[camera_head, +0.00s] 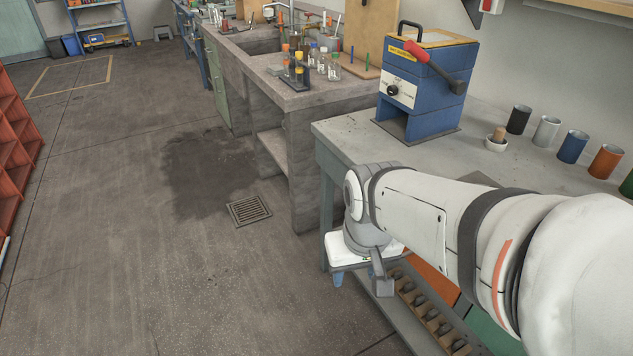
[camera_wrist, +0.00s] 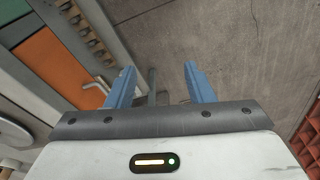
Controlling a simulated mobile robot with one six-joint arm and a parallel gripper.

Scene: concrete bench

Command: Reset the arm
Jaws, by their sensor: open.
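My gripper shows in the wrist view with two blue fingers (camera_wrist: 156,85) spread apart. In the head view my white arm reaches in from the right, in front of the grey bench (camera_head: 345,140). My gripper's blue fingertips (camera_head: 353,274) show below the wrist, beside the bench's left end and pointing down. The wrist hides part of the bench leg and lower shelf.
A blue press (camera_head: 425,95) with a red lever stands on the bench. Several coloured cups (camera_head: 572,147) line the wall side. A concrete sink counter (camera_head: 290,95) holds bottles. Red shelving (camera_head: 15,130) stands at left. The floor between, with a drain grate (camera_head: 249,210), is clear.

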